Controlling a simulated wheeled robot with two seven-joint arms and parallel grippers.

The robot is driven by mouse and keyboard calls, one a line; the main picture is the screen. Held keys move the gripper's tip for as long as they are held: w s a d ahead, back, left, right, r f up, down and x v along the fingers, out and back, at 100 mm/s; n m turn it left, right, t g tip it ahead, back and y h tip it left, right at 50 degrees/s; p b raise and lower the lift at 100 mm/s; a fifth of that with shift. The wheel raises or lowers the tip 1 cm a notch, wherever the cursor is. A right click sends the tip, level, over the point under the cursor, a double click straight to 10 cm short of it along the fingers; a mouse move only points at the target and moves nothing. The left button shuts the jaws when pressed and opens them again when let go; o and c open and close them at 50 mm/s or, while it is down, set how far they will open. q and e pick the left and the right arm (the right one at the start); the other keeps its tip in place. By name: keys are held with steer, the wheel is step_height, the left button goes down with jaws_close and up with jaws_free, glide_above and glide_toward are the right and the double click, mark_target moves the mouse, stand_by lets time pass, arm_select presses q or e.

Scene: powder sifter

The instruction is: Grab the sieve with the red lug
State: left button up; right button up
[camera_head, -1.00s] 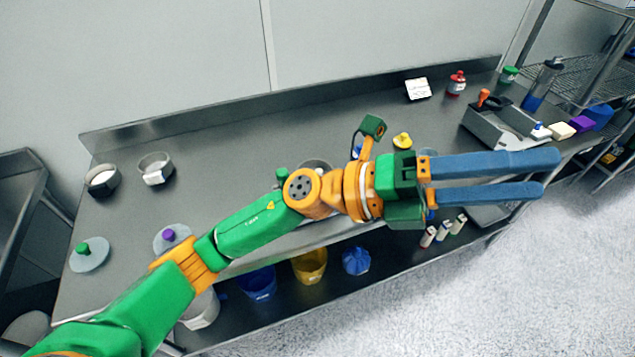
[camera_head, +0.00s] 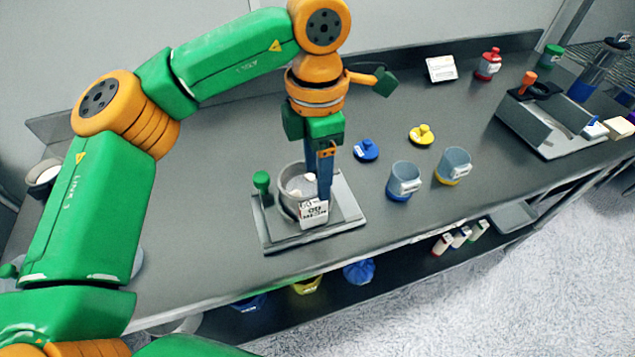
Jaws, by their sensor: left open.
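A round grey sieve-like vessel (camera_head: 289,203) with white contents stands on a flat grey plate (camera_head: 345,217) that has a green knob (camera_head: 262,181). A white printed label or card (camera_head: 313,212) is at its front. My left gripper (camera_head: 322,192) points down at the vessel's right side, with its blue fingers overlapping the rim in the picture. They are seen nearly edge-on and are open; I cannot tell whether they straddle the wall. Another round grey vessel (camera_head: 45,174) is partly hidden behind my left arm. No red lug shows on either. My right gripper is out of view.
Two clear cups, one blue-based (camera_head: 403,181) and one yellow-based (camera_head: 453,165), stand right of the plate. Blue (camera_head: 366,150) and yellow (camera_head: 422,134) lids lie behind them. A red-capped bottle (camera_head: 488,64) and grey apparatus (camera_head: 545,128) are farther right. The front edge is near.

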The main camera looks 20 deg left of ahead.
mark_target(312, 201)
arm_select(q)
steer(key=shift+f, duration=0.7)
steer(key=shift+s, duration=0.3)
steer(key=shift+s+a+f+p, duration=0.1)
steer(key=shift+s+f+p, duration=0.2)
steer(key=shift+f, duration=0.15)
steer(key=shift+s+a+f+p, duration=0.15)
steer(key=shift+f+p, duration=0.15)
steer(key=shift+f, duration=0.15)
steer(key=f, duration=0.2)
steer(key=w+f+p, duration=0.1)
steer(key=f, duration=0.1)
steer(key=shift+a+f, duration=0.15)
steer(key=shift+f, duration=0.15)
steer(key=shift+s+r, duration=0.1)
steer(key=shift+s, duration=0.05)
steer(key=shift+c, duration=1.3)
jaws_close()
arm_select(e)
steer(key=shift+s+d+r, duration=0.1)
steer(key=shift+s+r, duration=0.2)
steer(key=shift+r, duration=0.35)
